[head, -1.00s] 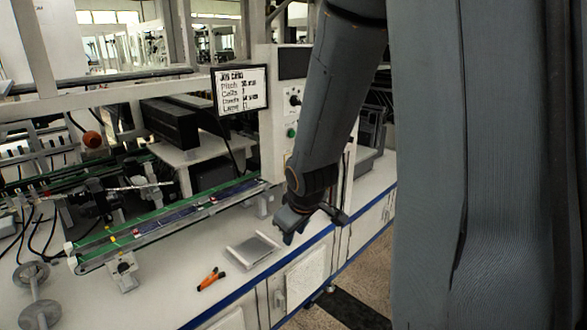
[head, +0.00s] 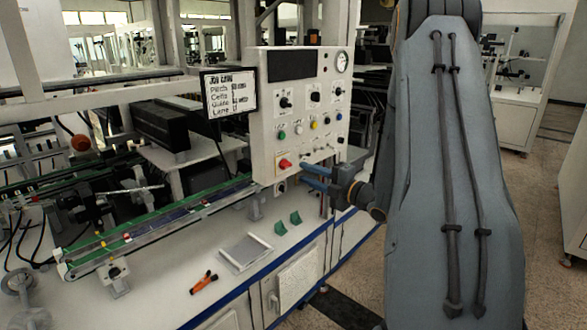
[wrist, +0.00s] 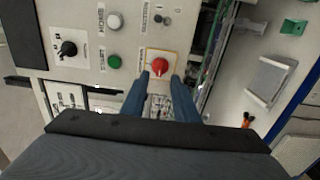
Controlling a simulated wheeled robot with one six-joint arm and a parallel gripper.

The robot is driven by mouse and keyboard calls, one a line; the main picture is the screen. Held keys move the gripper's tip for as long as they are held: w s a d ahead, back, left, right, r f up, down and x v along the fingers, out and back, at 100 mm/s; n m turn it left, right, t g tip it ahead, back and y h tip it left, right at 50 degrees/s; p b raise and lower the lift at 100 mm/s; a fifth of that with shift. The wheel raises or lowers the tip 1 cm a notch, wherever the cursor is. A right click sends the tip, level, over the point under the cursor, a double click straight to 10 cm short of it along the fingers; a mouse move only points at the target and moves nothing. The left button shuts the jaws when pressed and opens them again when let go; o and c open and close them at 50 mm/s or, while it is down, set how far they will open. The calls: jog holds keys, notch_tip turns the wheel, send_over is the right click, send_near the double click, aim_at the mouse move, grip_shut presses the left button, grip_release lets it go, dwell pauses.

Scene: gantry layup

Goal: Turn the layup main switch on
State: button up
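The control panel (head: 262,140) stands upright on the bench in the head view. A red rotary knob (head: 285,163) on a yellow-edged plate sits low on it; I take it for the main switch. In the wrist view the red knob (wrist: 160,65) lies just beyond and between my fingertips. My gripper (head: 304,174) is in front of the panel's lower part, with its two blue fingers pointing at it. In the wrist view my gripper (wrist: 160,77) is open, with a gap between the fingers and nothing held. Which way the knob's pointer faces is too small to tell.
A green button (wrist: 114,62), a white button (wrist: 114,22) and a black selector (wrist: 68,48) are near the red knob. A job card (head: 230,94) hangs left of the panel. A grey tray (head: 245,252), green blocks (head: 281,228) and an orange-handled tool (head: 204,283) lie on the bench.

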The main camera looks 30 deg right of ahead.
aim_at(289, 166)
jog(key=shift+p+x, duration=0.85)
jog(key=shift+x, duration=2.35)
grip_shut()
